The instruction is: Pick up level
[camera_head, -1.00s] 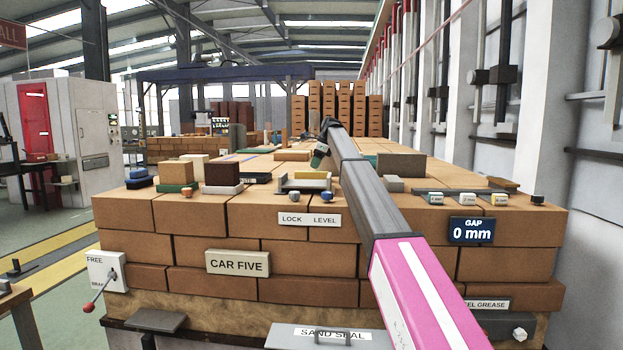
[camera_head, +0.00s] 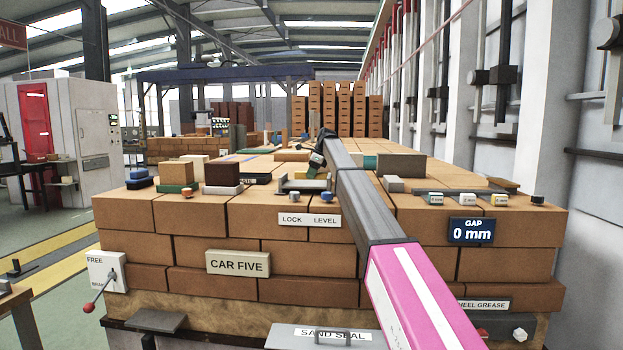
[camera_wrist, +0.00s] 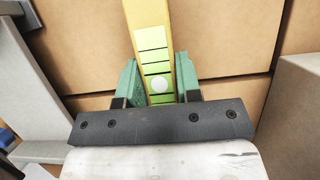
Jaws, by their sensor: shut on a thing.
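The level (camera_wrist: 150,20) is a yellow bar with a pale green lined face and a white round spot. In the wrist view it runs up the picture between the two green fingers of my gripper (camera_wrist: 158,80), which is shut on it. The level's far end is outside that view. In the head view my gripper (camera_head: 315,163) is above the brick top, at the back of a grey tray (camera_head: 304,184) behind the LOCK and LEVEL label (camera_head: 309,219). The level is mostly hidden there, and I cannot tell whether it is clear of the tray.
A dark brown block (camera_head: 221,174) and a tan block (camera_head: 175,173) stand left of the tray. A grey-brown block (camera_head: 401,165) and a small grey block (camera_head: 393,184) stand to the right.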

